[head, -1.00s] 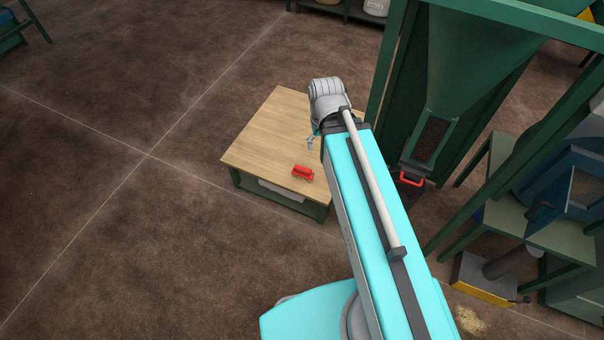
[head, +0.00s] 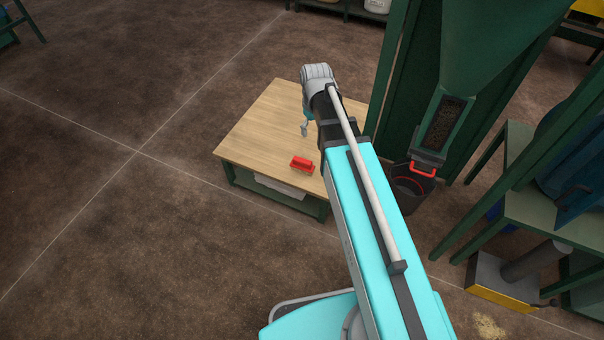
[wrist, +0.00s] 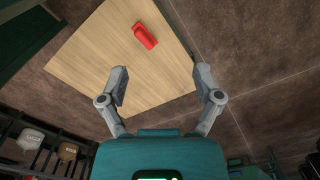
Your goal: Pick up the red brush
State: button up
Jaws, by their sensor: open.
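The red brush (head: 302,164) lies on the wooden tabletop (head: 262,125), near its front edge, in the head view. In the wrist view the red brush (wrist: 144,37) lies on the wood ahead of the fingers, a little left of the middle. My gripper (head: 304,130) is over the table, behind the brush in the head view, and partly hidden by my arm. In the wrist view my gripper (wrist: 161,72) has its two grey fingers wide apart with nothing between them. The brush is apart from both fingers.
A green hopper frame (head: 410,80) stands right of the table. A dark bucket with a red handle (head: 410,183) is below the hopper outlet. A green bench (head: 530,215) stands at the right. The floor left of the table is clear.

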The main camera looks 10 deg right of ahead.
aim_at(302, 160)
jog(key=w+f+n+b, duration=0.3)
jog(key=w+f+b, duration=0.5)
jog(key=f+b, duration=0.3)
jog(key=w+f+n+b, duration=0.4)
jog(key=w+f+b, duration=0.5)
jog(key=f+b, duration=0.3)
jog(key=shift+w+f, duration=0.3)
jog(key=shift+f, duration=0.55)
notch_tip(302, 160, down, 9)
jog(key=b, duration=0.8)
jog(key=shift+r+b, duration=0.2)
jog(key=shift+b, duration=0.2)
jog(key=shift+f, duration=0.1)
jog(key=shift+w+f+b, duration=0.1)
jog(key=shift+f+b, duration=2.4)
jog(key=shift+b, duration=0.1)
grip_shut()
